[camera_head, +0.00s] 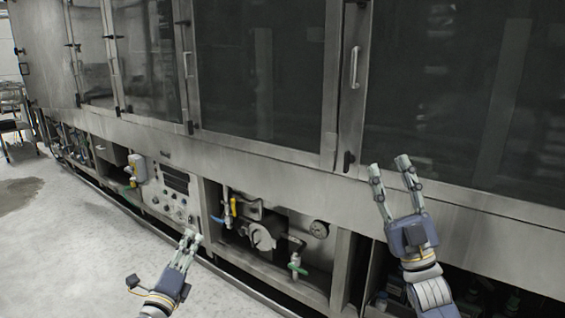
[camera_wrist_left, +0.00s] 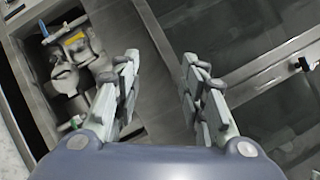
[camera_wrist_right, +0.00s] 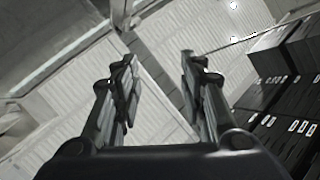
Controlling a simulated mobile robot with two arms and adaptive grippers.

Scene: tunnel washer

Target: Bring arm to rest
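My left gripper (camera_head: 192,238) is low in the head view, in front of the washer's lower control section. Its fingers look close together there, but the left wrist view shows them apart with nothing between them (camera_wrist_left: 161,62). My right gripper (camera_head: 389,165) points up in front of the washer's lower door edge, with its two fingers spread. In the right wrist view its fingers (camera_wrist_right: 157,62) are also apart and empty. The frames do not clearly show whether either gripper touches the machine.
The washer's metal front (camera_head: 260,155) runs across the view, with dark glass doors (camera_head: 258,70) and a door handle (camera_head: 354,67). Grey floor (camera_head: 60,250) is clear at left. Dark stacked units (camera_wrist_right: 285,95) show in the right wrist view.

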